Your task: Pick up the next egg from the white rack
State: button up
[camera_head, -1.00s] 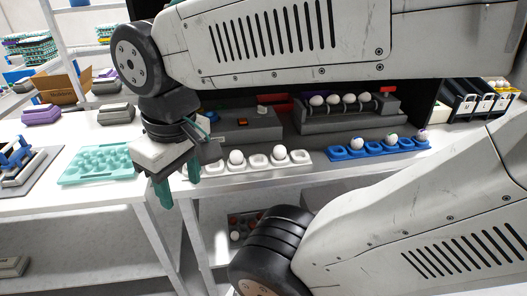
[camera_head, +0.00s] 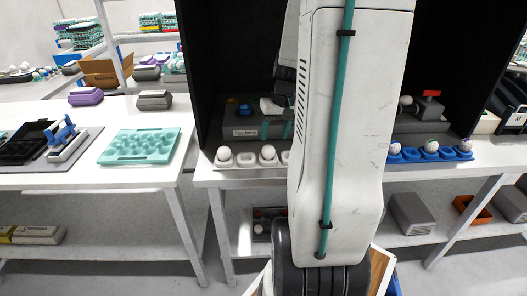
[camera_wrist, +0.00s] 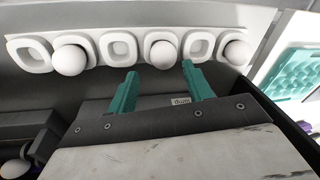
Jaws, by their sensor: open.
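The white rack (camera_wrist: 97,49) runs across the top of the wrist view. It holds white eggs at the left (camera_wrist: 70,60), middle (camera_wrist: 163,54) and right (camera_wrist: 237,52), with empty cups between them. My gripper (camera_wrist: 158,77) is open and empty. Its teal fingertips point toward the rack, and the middle egg lies just beyond the gap between them, apart from both. In the head view the rack (camera_head: 244,163) shows two eggs at its left part; my arm hides its right part and most of my gripper.
A blue rack (camera_head: 410,156) with eggs is to the right. A teal egg tray (camera_head: 140,146) lies on the left table. A grey device (camera_head: 252,127) stands behind the white rack. A dark panel (camera_wrist: 289,121) shows at right in the wrist view.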

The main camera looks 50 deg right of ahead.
aim_at(270, 146)
jog(key=f, duration=0.2)
jog(key=w+f, duration=0.1)
jog(key=f, duration=0.3)
jog(key=shift+w+a+f, duration=0.25)
jog(key=shift+w+a, duration=0.05)
jog(key=shift+a, duration=0.05)
jog(key=c, duration=0.4)
